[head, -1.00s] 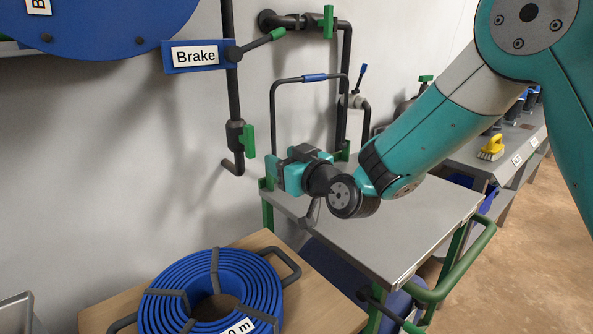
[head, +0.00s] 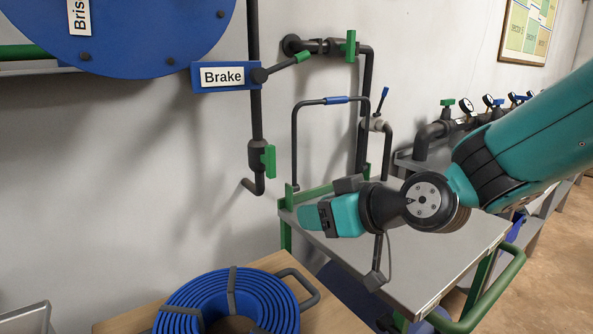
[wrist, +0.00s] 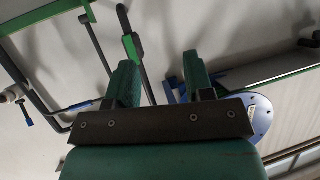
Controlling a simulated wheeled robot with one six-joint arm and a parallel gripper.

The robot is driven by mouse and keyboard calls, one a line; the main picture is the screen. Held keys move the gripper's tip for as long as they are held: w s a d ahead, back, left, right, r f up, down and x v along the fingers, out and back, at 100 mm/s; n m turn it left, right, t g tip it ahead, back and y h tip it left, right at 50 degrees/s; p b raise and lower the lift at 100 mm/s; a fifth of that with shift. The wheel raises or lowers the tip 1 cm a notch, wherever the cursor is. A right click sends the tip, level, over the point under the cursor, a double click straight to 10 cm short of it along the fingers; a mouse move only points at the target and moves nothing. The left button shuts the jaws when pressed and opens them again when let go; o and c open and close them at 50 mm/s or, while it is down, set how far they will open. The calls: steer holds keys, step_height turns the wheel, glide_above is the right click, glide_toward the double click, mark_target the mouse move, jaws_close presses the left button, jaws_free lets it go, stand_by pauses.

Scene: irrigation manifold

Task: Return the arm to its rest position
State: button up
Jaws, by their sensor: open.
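My gripper (head: 310,217) is teal with a dark wrist joint and points left in the head view. My teal arm reaches in from the right edge of the head view.
A blue reel disc (head: 120,30) and a Brake plate (head: 223,77) with a lever are on the wall at upper left. Dark pipes with green valve handles (head: 269,160) run beside them. A coiled blue hose (head: 240,295) lies on a wooden surface (head: 280,262) below.

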steer(key=s+d+f+m+g+h, duration=0.1)
steer(key=s+d+g+h, duration=0.3)
steer(key=s, duration=0.7)
steer(key=s+d+f+g+h, duration=0.1)
steer(key=s+d+g, duration=0.35)
steer(key=s, duration=0.55)
step_height(320, 180, up, 21)
steer(key=s+d+p, duration=0.1)
steer(key=p, duration=2)
steer(key=shift+s+d+r+h+p, duration=0.2)
steer(key=shift+s+d+h+p, duration=0.05)
steer(key=shift+d+h+p, duration=0.1)
